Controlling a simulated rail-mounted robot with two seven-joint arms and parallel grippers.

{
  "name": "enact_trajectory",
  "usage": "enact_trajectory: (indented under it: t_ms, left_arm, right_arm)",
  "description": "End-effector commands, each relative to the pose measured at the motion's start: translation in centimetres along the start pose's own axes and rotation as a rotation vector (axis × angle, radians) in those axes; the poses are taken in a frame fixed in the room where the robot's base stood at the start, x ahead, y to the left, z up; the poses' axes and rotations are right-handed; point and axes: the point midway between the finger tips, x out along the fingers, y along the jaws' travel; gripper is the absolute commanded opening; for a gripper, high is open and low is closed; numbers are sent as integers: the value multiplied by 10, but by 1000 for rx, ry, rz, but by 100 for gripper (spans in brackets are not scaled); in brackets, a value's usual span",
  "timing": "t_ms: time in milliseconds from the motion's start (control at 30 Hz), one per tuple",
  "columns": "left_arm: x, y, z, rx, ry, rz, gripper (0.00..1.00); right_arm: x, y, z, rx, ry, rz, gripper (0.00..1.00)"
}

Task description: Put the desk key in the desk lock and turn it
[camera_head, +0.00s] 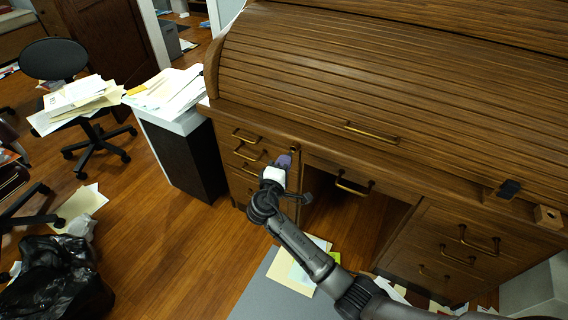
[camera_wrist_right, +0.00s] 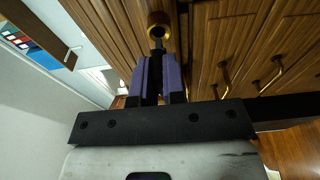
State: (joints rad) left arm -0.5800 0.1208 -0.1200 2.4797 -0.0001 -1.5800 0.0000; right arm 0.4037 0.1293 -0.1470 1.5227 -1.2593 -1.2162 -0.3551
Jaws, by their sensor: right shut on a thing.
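My right gripper (camera_head: 284,160) is at the front of the desk (camera_head: 330,85), by the upper right corner of its left drawer stack. Its purple fingers also show in the wrist view (camera_wrist_right: 160,72). They are shut on a small dark piece, which I take to be the desk key (camera_wrist_right: 157,44). Just past the fingertips is a round brass ring with a dark centre, apparently the desk lock (camera_wrist_right: 158,20). The key lines up with it; I cannot tell whether its tip is inside. In the head view the fingers hide the key. My left gripper is not in view.
Brass drawer handles (camera_head: 248,136) stick out close to the left of the gripper. The knee space under the desk is open. A dark cabinet (camera_head: 178,160) with papers stands left of the desk. A dark object (camera_head: 509,189) and a wooden block (camera_head: 548,217) are at the right.

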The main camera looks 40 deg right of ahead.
Motion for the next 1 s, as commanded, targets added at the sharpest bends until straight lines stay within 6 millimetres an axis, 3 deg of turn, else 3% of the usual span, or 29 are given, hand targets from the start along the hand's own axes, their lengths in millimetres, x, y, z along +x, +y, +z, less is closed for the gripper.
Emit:
enact_trajectory:
  t_ms: [1000]
  left_arm:
    - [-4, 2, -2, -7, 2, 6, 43]
  right_arm:
    - [10, 1, 1, 1, -1, 1, 0]
